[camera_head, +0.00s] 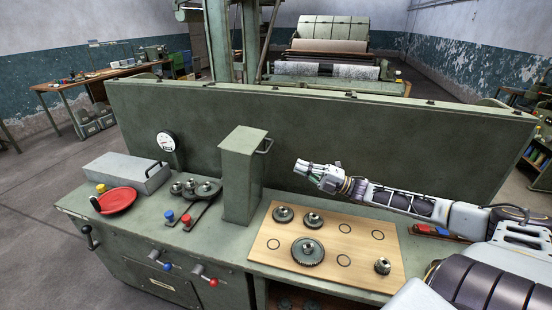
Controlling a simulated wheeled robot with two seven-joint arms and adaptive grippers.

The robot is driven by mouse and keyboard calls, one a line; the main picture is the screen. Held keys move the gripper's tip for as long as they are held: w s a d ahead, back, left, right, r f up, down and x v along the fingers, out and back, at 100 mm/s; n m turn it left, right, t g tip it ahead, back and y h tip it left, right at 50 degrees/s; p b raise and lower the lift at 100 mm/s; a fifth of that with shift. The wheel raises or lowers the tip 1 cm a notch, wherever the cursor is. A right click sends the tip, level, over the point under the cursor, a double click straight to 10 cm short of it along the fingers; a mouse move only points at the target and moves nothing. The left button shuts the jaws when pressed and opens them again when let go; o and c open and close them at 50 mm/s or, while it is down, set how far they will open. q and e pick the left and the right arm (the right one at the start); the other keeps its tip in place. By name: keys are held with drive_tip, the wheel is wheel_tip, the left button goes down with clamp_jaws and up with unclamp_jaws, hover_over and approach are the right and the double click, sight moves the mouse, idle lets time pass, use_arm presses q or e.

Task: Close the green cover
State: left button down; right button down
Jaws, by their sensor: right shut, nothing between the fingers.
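The green cover (241,178) is a tall box-like housing standing upright on the green bench (140,228), left of the wooden board. A dark handle (264,146) sticks out on its right side near the top. To its left, small gears (196,188) lie exposed on the bench. My right gripper (301,168) is shut and empty. It is in the air to the right of the cover, apart from the handle, with its fingers pointing left. My left gripper is not in view.
A wooden board (268,246) with several gears lies below my right arm. A long green panel (400,135) rises behind. Red and blue knobs are near the gears.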

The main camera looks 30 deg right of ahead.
drive_tip(key=x, duration=0.9)
drive_tip(key=shift+w+a, duration=0.25)
drive_tip(key=shift+a, duration=0.05)
idle(1.0)
drive_tip(key=shift+r, duration=0.15)
drive_tip(key=shift+w+a+r, duration=0.1)
drive_tip(key=shift+r, duration=0.05)
idle(0.3)
